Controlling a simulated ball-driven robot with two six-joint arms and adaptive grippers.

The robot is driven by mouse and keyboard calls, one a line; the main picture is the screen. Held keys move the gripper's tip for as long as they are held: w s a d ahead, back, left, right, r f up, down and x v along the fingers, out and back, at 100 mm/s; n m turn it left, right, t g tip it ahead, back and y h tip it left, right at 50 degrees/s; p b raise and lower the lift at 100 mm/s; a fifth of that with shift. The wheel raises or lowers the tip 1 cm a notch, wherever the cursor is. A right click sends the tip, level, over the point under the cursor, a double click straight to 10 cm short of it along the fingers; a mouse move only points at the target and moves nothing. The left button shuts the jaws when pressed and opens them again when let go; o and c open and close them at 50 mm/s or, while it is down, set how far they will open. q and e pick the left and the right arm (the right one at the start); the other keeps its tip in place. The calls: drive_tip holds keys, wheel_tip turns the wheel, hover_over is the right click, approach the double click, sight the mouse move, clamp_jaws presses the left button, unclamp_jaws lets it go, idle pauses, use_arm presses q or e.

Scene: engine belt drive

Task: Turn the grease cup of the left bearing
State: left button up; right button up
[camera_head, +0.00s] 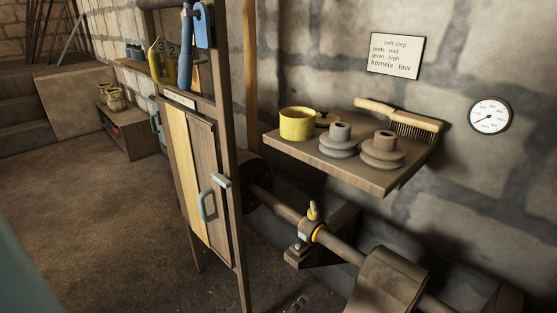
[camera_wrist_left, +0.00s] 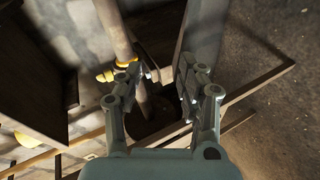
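The shaft bearing (camera_head: 304,246) sits on a wall bracket below the shelf, with a yellow ring around the shaft. Its small yellow grease cup (camera_head: 313,211) stands up from the top. In the left wrist view the grease cup (camera_wrist_left: 105,76) is just left of my left gripper (camera_wrist_left: 160,80), beside the left finger and outside the gap. The gripper is open and nothing shows held between its fingers; I cannot tell whether the left finger touches the bearing. A small grey metal piece at the bottom edge of the head view may be a gripper tip. My right gripper is not identifiable in either view.
A wooden cabinet (camera_head: 198,180) with a blue handle stands close left of the bearing. Above is a shelf (camera_head: 370,179) with a yellow pot (camera_head: 297,124), two stepped pulleys and a brush (camera_head: 415,124). A large pulley (camera_head: 388,283) is on the shaft at right.

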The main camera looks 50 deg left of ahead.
use_arm(q)
drive_tip(key=s+f+m+g+h+p, duration=0.1)
drive_tip(key=s+f+m, duration=0.2)
drive_tip(key=s+m, duration=0.1)
drive_tip(key=shift+s+d+f+g+h, duration=0.25)
drive_tip(key=shift+s+d+g, duration=0.2)
drive_tip(key=shift+s, duration=0.35)
